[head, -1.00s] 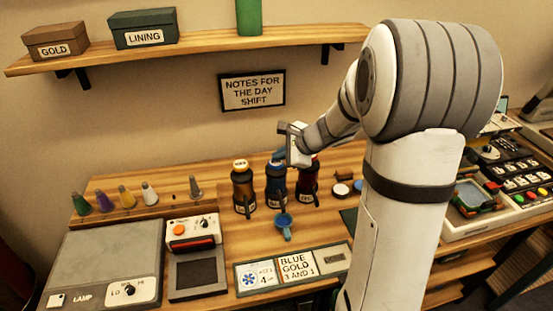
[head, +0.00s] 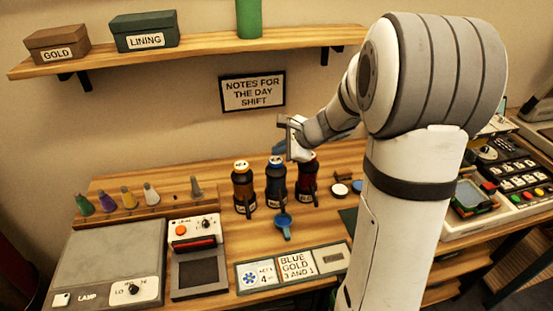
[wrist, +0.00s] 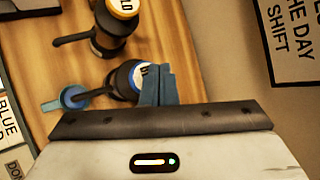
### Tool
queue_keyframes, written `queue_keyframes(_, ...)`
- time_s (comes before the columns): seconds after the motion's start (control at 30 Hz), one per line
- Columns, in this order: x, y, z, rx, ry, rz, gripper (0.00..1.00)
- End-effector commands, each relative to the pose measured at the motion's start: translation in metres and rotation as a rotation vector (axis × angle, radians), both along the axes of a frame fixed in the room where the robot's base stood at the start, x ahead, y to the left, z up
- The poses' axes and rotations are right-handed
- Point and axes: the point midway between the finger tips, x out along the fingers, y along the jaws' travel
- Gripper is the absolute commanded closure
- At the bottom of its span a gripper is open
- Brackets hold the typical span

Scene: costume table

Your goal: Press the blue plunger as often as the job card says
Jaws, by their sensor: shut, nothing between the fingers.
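The blue-marked bottle (head: 276,186) stands upright on the bench, dark with a blue band and a pale lettered top. Its plunger top (wrist: 138,78) shows in the wrist view, partly hidden behind my fingers. My gripper (head: 279,149) is shut and empty, just above that top, with a small gap seeming to show in the head view. The shut fingers (wrist: 166,72) overlap the top in the wrist view, so contact is unclear there. A blue cup (head: 284,222) with a handle sits in front of the bottle. The job card (head: 295,269) reads "BLUE GOLD 3 AND 1".
A gold-topped bottle (head: 243,187) stands close on the left and a red one (head: 307,182) close on the right. A framed sign (head: 252,91) hangs behind. Coloured cones (head: 127,197), a grey lamp panel (head: 107,265) and a small machine (head: 195,235) are left.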

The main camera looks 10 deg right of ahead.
Motion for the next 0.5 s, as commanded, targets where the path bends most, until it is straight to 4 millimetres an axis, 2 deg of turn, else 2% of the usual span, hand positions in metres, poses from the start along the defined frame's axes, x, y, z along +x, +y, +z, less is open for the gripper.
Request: queue_keyframes(0.5, 0.000, 0.000, 0.049, 0.000, -0.002, 0.001, 1.00)
